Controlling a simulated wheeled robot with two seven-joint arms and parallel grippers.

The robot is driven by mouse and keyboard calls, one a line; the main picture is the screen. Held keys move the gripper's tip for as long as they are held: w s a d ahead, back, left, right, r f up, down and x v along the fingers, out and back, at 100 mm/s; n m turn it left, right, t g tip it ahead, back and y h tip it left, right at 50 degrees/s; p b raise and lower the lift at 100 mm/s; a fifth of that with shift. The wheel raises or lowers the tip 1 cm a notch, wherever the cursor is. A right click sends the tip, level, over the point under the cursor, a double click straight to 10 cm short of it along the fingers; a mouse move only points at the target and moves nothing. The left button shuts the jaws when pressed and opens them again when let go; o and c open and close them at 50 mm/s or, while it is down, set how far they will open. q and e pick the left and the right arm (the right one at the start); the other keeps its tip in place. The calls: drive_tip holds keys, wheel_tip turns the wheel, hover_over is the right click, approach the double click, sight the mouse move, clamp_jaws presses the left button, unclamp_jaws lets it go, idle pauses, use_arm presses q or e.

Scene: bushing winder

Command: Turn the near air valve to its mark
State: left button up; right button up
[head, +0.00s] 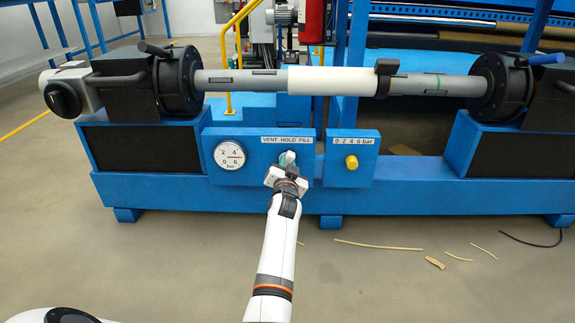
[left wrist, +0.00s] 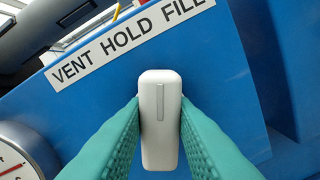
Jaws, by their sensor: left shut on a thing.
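The near air valve has a white oblong handle with a grey line along it. In the left wrist view the handle (left wrist: 160,120) stands between the green fingers of my left gripper (left wrist: 160,125), which touch it on both sides. The gripper is shut on it. In the head view my left gripper (head: 286,168) is at the blue valve panel (head: 243,147), and covers most of the handle. The label VENT HOLD FILL (head: 287,140) is above the handle. In the left wrist view the grey line points up toward the label (left wrist: 130,40), near HOLD. My right gripper is not in view.
A round gauge (head: 229,155) is left of the valve on the same panel. A second panel with a yellow knob (head: 351,162) is to the right. A grey shaft with a white sleeve (head: 332,80) spans above. Offcuts (head: 378,246) lie on the floor.

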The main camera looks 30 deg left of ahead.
use_arm(q)
drive_tip(key=n+p, duration=0.1)
drive_tip(key=n, duration=0.1)
drive_tip(key=shift+r+n, duration=0.15)
drive_tip(key=shift+n, duration=0.25)
drive_tip(key=shift+n+p, duration=0.75)
drive_tip(key=shift+n, duration=0.55)
drive_tip(key=o, duration=1)
drive_tip(key=shift+a, duration=0.1)
drive_tip(key=shift+s, duration=0.1)
